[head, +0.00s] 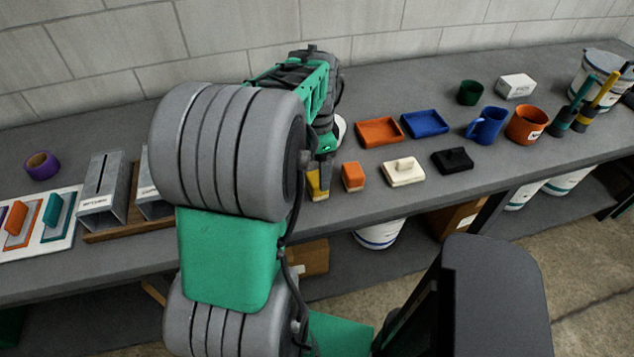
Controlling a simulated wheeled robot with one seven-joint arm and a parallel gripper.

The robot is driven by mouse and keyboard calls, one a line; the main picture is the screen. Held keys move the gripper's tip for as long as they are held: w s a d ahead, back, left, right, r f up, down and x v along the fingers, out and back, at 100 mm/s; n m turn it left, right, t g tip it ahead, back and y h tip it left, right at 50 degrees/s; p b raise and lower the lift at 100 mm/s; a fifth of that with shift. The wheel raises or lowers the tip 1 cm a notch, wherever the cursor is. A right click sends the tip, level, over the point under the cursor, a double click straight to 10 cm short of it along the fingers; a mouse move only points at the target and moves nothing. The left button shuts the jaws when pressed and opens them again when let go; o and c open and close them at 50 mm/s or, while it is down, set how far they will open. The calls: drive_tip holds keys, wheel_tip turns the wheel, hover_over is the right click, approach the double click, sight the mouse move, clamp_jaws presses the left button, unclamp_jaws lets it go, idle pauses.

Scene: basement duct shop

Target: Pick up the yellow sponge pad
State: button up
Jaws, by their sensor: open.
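The yellow sponge pad (317,189) lies near the front edge of the grey bench, left of an orange block (353,177). It is partly hidden behind my arm and gripper. My gripper (322,172) points down at the pad, with its dark fingers just over or around it. I cannot tell whether the fingers touch the pad. The jaws are open, though the gap between them is mostly hidden.
Right of the orange block are a cream piece with a knob (403,173) and a black one (453,161). Behind them are orange (380,131) and blue (425,123) trays. Mugs stand further right. Metal boxes (103,192) stand on the left. The bench's front edge is close.

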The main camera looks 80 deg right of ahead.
sight(317, 178)
drive_tip(key=f, duration=0.4)
drive_tip(key=f+p, duration=0.1)
drive_tip(key=f, duration=0.1)
drive_tip(key=shift+a+f, duration=0.1)
drive_tip(key=shift+a, duration=0.15)
drive_tip(key=shift+c, duration=0.5)
drive_tip(key=c, duration=1.4)
